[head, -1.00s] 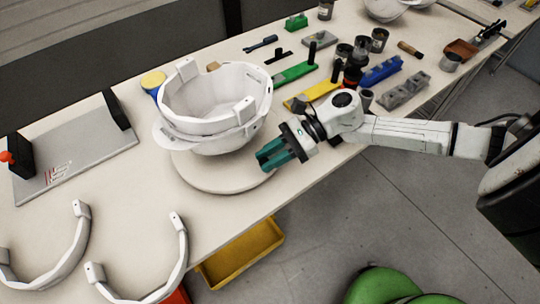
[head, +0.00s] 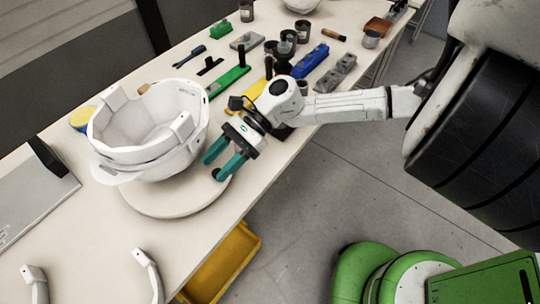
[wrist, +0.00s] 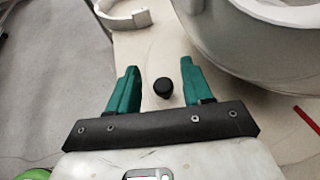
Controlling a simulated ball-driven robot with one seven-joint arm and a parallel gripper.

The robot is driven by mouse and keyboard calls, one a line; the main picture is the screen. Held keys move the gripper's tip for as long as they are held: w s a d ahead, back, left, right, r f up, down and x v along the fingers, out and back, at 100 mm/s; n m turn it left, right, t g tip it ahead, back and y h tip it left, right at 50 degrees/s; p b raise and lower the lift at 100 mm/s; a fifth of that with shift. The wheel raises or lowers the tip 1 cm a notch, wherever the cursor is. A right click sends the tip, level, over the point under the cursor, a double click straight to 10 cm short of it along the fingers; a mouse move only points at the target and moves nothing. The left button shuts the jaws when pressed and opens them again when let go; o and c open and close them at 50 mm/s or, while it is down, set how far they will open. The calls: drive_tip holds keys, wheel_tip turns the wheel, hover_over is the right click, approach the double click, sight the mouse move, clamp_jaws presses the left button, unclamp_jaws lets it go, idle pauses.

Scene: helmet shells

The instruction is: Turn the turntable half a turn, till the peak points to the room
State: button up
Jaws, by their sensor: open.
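A white helmet shell (head: 150,145) sits open side up on the pale round turntable (head: 175,207). Its peak (head: 103,174) juts to the left in the head view. My gripper (head: 212,168) is over the turntable's right edge, beside the shell, its teal fingers apart. In the wrist view, a black knob (wrist: 164,88) shows between the open fingers of my gripper (wrist: 161,72), touching neither. The shell (wrist: 265,35) fills that view's upper right. In the head view the near finger largely hides the knob.
White curved bands (head: 150,272) lie at the near left, beside a grey plate (head: 30,205). Tools, a blue block (head: 310,61) and a green strip (head: 228,80) lie beyond my gripper. A yellow bin (head: 225,265) is below the bench edge. Floor on the right is clear.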

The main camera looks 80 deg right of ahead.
drive_tip(key=s+a+r, duration=0.3)
drive_tip(key=s+r, duration=0.7)
drive_tip(key=s, duration=0.3)
drive_tip(key=shift+s+r, duration=0.35)
drive_tip(key=shift+r, duration=0.05)
